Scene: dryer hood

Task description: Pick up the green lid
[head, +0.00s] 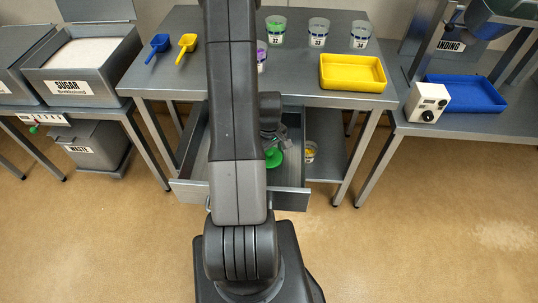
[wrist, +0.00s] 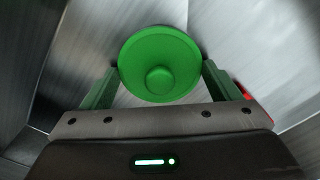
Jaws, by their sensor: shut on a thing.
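The green lid (wrist: 160,50) is round with a raised round knob at its middle, and it faces the wrist camera. My gripper (wrist: 160,80) is shut on it, with one green finger at each side of its rim. In the head view the lid (head: 273,158) shows partly beside my arm, inside the open drawer (head: 292,197) under the middle table. My gripper (head: 274,148) is down in that drawer and mostly hidden. I cannot tell whether the lid touches the drawer floor.
On the table (head: 300,92) stand cups with green (head: 276,30) and purple (head: 262,55) contents, two clear cups, blue (head: 158,45) and yellow (head: 187,44) scoops and a yellow tray (head: 352,72). A red thing (wrist: 244,90) lies beside my right finger. Drawer walls surround my gripper.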

